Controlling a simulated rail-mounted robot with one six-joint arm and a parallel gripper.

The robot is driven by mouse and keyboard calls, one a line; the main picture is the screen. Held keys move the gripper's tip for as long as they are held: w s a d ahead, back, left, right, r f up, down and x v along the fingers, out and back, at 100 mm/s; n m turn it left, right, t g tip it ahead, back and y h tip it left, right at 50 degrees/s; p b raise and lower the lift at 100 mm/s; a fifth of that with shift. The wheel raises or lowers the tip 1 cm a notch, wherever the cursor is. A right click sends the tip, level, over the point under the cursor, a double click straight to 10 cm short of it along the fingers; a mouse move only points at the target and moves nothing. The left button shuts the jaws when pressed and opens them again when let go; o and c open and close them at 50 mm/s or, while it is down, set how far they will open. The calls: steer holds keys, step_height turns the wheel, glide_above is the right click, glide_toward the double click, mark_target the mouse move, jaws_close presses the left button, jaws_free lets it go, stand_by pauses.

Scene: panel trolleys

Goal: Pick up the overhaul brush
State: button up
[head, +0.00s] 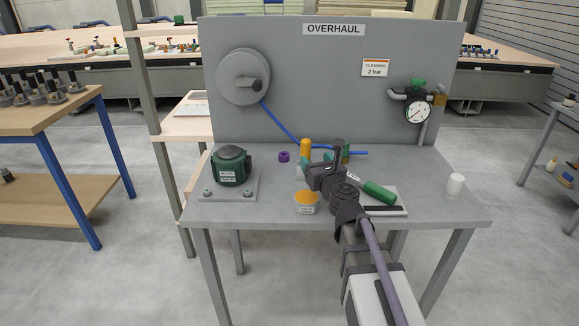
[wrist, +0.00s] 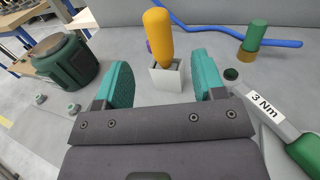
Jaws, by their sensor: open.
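The overhaul brush appears to be the upright tool with an orange handle (head: 305,149); it also shows in the wrist view (wrist: 158,33). Its lower end sits in a small pale square holder (wrist: 167,81), so any bristles are hidden. My gripper (wrist: 163,77) is open, with one teal finger on each side of the holder in the picture. The fingers appear empty and short of the handle, which stands beyond them. In the head view, my gripper (head: 317,164) is above the bench, close to the handle and partly hidden by my wrist.
A dark green housing (head: 231,165) stands left on the grey bench (head: 270,215). A tub of orange contents (head: 306,202) is near the front. A green-handled 3 Nm wrench (head: 379,192) lies right. A green-and-brass part (wrist: 254,40) and blue hose (wrist: 205,36) are behind.

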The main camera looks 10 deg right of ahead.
steer(key=w, duration=0.5)
steer(key=shift+a, duration=0.3)
steer(key=w, duration=0.2)
steer(key=w+a, duration=0.1)
steer(key=w, duration=0.2)
steer(key=shift+w+r, duration=0.1)
steer(key=shift+r, duration=0.1)
steer(key=c, duration=1)
step_height(320, 180, up, 10)
steer(key=p, duration=1)
glide_above(308, 150)
steer(key=w, duration=0.3)
steer(key=shift+w+a, duration=0.15)
steer(key=shift+a, duration=0.2)
